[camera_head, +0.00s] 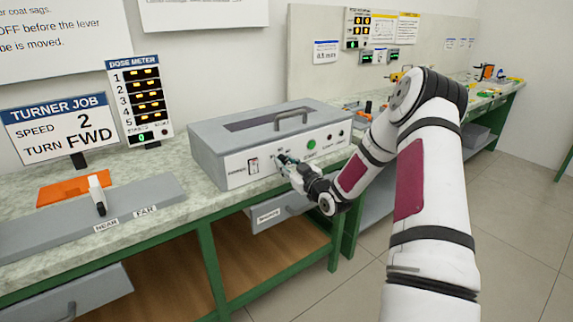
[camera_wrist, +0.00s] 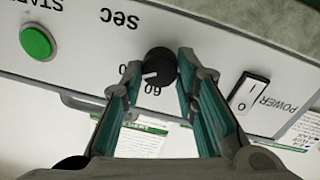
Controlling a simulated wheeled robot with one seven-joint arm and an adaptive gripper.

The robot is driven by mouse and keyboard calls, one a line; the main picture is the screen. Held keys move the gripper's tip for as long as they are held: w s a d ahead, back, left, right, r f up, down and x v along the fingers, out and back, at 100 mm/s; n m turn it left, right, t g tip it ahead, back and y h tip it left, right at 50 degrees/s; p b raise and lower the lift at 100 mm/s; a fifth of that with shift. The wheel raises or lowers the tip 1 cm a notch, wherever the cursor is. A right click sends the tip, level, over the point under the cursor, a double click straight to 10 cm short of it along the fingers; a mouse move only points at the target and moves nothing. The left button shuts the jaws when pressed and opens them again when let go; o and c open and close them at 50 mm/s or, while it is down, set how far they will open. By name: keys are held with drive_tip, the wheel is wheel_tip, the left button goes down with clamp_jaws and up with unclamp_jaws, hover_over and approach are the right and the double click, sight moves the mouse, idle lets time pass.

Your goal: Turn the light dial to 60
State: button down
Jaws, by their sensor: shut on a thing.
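The light dial (camera_wrist: 160,64) is a round black knob with a white pointer mark on the front of a grey box (camera_head: 225,137). The figure 60 stands just below the dial, and another figure ending in 0 is partly covered by the left finger. My gripper (camera_wrist: 159,72) has its two teal-lined fingers around the dial, shut on it. In the head view my gripper (camera_head: 284,161) is at the box front and hides the dial.
A green button (camera_wrist: 36,42) and a power switch (camera_wrist: 249,92) flank the dial; the switch also shows in the head view (camera_head: 253,166). The box has a top handle (camera_head: 291,118). A dose meter (camera_head: 139,100) and a turner job sign (camera_head: 60,127) stand to the left.

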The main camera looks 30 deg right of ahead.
drive_tip(key=shift+f, duration=0.1)
drive_tip(key=n+b, duration=1.1)
drive_tip(key=b, duration=0.4)
drive_tip(key=shift+f+n+t+b, duration=0.15)
drive_tip(key=shift+n+t+b, duration=0.15)
drive_tip(key=shift+n, duration=0.1)
drive_tip(key=shift+b, duration=0.35)
drive_tip(key=c, duration=1.2)
unclamp_jaws()
drive_tip(key=shift+c, duration=0.2)
drive_tip(key=shift+s, duration=0.1)
drive_tip(key=s, duration=1.1)
drive_tip(key=shift+s+f, duration=0.2)
drive_tip(key=shift+s, duration=0.2)
